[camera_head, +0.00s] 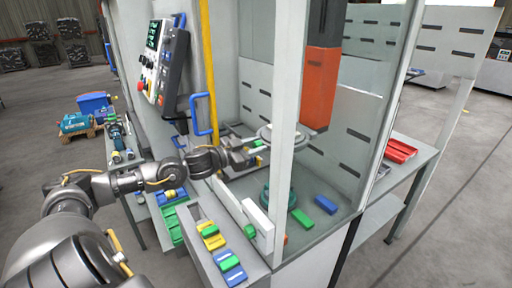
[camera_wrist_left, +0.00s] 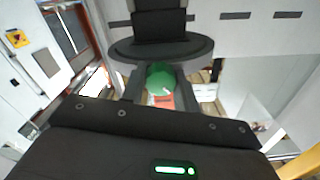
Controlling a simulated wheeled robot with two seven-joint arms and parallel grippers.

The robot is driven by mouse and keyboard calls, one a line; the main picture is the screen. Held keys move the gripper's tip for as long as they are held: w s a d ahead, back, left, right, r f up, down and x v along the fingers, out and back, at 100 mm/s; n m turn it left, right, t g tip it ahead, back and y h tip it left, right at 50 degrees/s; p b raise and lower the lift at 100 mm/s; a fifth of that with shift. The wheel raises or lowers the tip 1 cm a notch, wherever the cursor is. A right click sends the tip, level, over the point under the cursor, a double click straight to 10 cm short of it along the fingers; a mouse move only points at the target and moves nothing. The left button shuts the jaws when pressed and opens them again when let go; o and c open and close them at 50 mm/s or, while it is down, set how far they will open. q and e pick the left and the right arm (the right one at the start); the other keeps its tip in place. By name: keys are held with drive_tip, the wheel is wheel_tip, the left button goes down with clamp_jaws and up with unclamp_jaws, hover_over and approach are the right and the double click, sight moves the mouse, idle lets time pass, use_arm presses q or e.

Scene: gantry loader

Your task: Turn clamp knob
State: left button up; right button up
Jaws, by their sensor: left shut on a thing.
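My left gripper (camera_head: 256,147) reaches into the machine enclosure from the left. A green rounded knob (camera_wrist_left: 160,80) sits between its fingers in the left wrist view, and the gripper is shut on it. In the head view only a small green patch of the knob (camera_head: 258,143) shows at the fingertips. A round disc (camera_head: 279,134) is right beside the gripper, and it shows dark in the left wrist view (camera_wrist_left: 160,47). The fingers hide much of the knob, so its turn angle cannot be read. My right gripper is not in view.
An orange column (camera_head: 320,88) hangs right of the gripper. A pale frame post (camera_head: 289,70) stands in front. A teal round base (camera_head: 279,194), a green block (camera_head: 302,218) and a blue block (camera_head: 325,204) are below. A control panel (camera_head: 165,62) and blue handle (camera_head: 203,115) are left.

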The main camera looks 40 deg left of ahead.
use_arm(q)
drive_tip(key=m+b, duration=0.1)
drive_tip(key=m, duration=0.2)
drive_tip(key=shift+f+b, duration=0.2)
drive_tip(key=shift+b, duration=0.15)
drive_tip(key=m+b, duration=0.2)
drive_tip(key=m, duration=0.2)
drive_tip(key=m+b, duration=0.4)
drive_tip(key=shift+d+f+m+b, duration=0.1)
drive_tip(key=shift+f+m+b, duration=0.05)
drive_tip(key=shift+m+b, duration=0.2)
drive_tip(key=m+b, duration=0.2)
drive_tip(key=m, duration=0.1)
drive_tip(key=shift+b, duration=0.35)
drive_tip(key=shift+m+b, duration=0.45)
drive_tip(key=shift+m, duration=0.5)
drive_tip(key=shift+b, duration=0.3)
